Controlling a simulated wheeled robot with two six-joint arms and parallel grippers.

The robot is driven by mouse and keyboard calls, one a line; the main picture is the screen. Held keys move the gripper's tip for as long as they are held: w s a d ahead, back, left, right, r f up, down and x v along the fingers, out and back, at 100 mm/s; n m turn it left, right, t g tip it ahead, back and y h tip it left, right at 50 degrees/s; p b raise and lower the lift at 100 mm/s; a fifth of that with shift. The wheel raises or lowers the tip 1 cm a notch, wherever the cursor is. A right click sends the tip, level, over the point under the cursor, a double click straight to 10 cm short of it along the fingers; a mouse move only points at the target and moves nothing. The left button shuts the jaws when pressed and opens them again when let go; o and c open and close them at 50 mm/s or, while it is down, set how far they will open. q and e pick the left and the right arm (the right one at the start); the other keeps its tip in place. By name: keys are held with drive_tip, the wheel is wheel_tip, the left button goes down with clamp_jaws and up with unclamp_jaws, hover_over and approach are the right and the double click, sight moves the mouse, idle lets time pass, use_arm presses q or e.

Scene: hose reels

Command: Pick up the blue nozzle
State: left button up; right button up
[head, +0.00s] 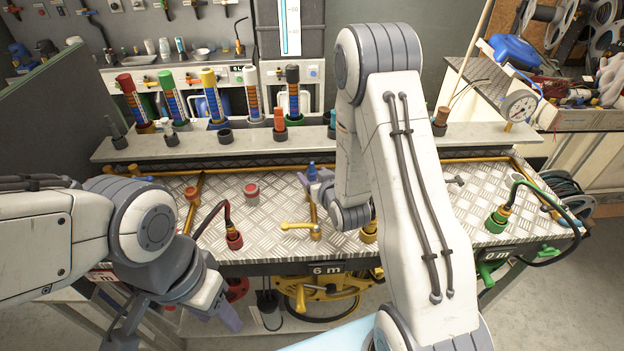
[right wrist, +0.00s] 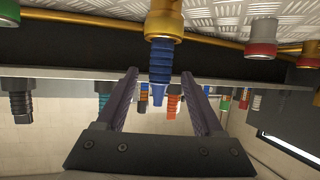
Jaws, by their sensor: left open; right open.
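The blue nozzle (head: 312,171) stands upright on the metal worktop (head: 272,215), near the middle. In the right wrist view, which looks upside down, the ribbed blue nozzle (right wrist: 160,62) sits in a brass-coloured fitting (right wrist: 163,22). My right gripper (head: 316,184) is open, its fingers (right wrist: 165,90) on either side of the nozzle with gaps visible. In the head view my right arm hides part of this gripper. My left gripper (head: 215,315) hangs low at the lower left, in front of the bench edge, away from the nozzle.
A shelf (head: 285,143) behind the worktop carries several coloured nozzles and tubes. A yellow-handled valve (head: 302,228), a red hose fitting (head: 234,240) and a red-capped fitting (head: 251,191) stand nearby. A green hose fitting (head: 497,220) is at the right.

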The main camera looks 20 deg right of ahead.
sight(309, 170)
drive_tip(key=p+x, duration=0.2)
drive_tip(key=x, duration=0.2)
drive_tip(key=shift+w, duration=0.1)
drive_tip(key=shift+w+f, duration=0.35)
drive_tip(key=shift+w, duration=0.05)
clamp_jaws()
